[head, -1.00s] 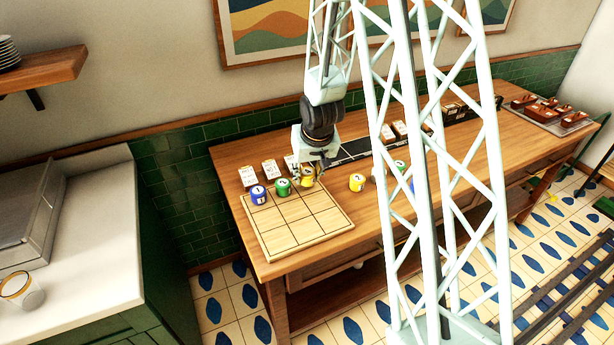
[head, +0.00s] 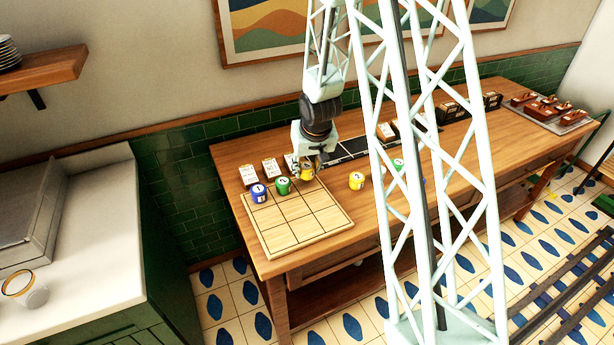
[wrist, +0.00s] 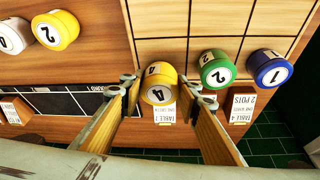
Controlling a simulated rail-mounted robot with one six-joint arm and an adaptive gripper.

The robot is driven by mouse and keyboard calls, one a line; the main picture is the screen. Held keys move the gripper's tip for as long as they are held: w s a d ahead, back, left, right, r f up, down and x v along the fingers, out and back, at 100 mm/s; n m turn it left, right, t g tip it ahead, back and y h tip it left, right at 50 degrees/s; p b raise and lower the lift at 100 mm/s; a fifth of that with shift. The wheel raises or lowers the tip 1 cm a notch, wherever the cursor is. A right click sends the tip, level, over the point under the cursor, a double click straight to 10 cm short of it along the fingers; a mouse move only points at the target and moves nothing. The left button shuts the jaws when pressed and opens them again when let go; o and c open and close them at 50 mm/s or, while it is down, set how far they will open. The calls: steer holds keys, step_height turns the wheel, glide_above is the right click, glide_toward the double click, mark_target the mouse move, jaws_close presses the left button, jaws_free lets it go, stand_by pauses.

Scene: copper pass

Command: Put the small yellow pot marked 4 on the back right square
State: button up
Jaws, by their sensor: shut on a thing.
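The small yellow pot marked 4 (wrist: 158,84) is between the fingertips of my gripper (wrist: 159,82), which is shut on it. In the head view the pot (head: 307,173) shows under my gripper (head: 306,167), at the back right corner of the wooden grid board (head: 291,239). It looks upright, a little behind or above the back right square; I cannot tell whether it touches the board. A green pot marked 2 (head: 283,186) stands on the back middle square and a blue pot marked 1 (head: 258,193) on the back left square.
Another yellow pot (head: 357,181), marked 2 in the wrist view (wrist: 55,30), stands right of the board, near a white pot (wrist: 14,36). Small label cards (head: 249,175) stand behind the board. The board's middle and front rows are bare.

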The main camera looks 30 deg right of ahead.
mark_target(307, 176)
steer(key=shift+f+b, duration=0.5)
steer(key=shift+f, duration=1.1)
steer(key=shift+f, duration=0.1)
steer(key=o, duration=0.6)
steer(key=shift+r, duration=0.2)
steer(key=shift+s+r, duration=0.1)
steer(key=shift+r, duration=0.1)
steer(key=shift+p+v, duration=2.45)
steer(key=shift+v, duration=3.3)
steer(key=shift+r, duration=0.1)
